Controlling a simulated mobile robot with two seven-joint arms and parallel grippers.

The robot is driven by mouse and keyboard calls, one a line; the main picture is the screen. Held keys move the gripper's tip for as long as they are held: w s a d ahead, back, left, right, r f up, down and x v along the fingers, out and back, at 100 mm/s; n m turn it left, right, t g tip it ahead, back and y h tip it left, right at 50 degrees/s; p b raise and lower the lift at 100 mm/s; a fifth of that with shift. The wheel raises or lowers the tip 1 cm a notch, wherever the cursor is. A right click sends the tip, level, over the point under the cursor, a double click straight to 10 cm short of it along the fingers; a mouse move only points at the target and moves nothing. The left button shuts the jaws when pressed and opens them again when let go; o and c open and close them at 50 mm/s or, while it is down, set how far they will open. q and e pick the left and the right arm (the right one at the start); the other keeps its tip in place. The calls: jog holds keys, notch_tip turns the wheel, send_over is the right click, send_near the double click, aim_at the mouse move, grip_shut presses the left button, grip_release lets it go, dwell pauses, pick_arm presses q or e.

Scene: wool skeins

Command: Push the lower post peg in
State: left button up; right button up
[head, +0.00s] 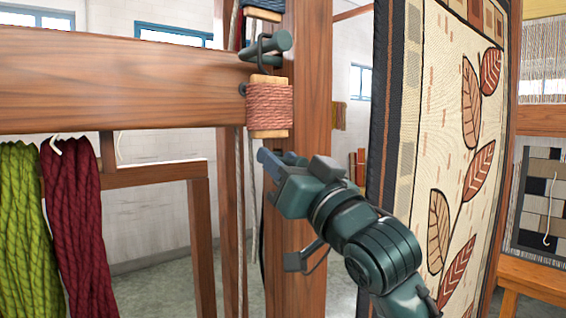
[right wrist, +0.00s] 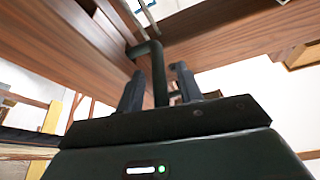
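The wooden post (head: 303,75) stands upright in the middle of the head view. A dark green peg (head: 270,46) with a black hook sticks out of it near the top, above a pinkish wool skein. My right gripper (head: 283,158) is lower, close in front of the post. A lower peg cannot be told apart from the fingertips there. In the right wrist view, my right gripper (right wrist: 158,85) has its fingers apart. A dark bent rod (right wrist: 158,65) shows between or just beyond them, with narrow gaps on both sides; contact cannot be told. My left gripper is out of view.
A wooden beam (head: 120,80) runs left from the post. Green (head: 28,230) and dark red (head: 78,230) skeins hang at the left. A leaf-patterned rug (head: 445,130) hangs close on the right.

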jog(key=shift+s, duration=0.1)
pick_arm(q)
jog(key=b, duration=0.1)
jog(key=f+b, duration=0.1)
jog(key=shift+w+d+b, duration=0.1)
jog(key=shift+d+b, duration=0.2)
pick_arm(e)
jog(key=v, duration=1.3)
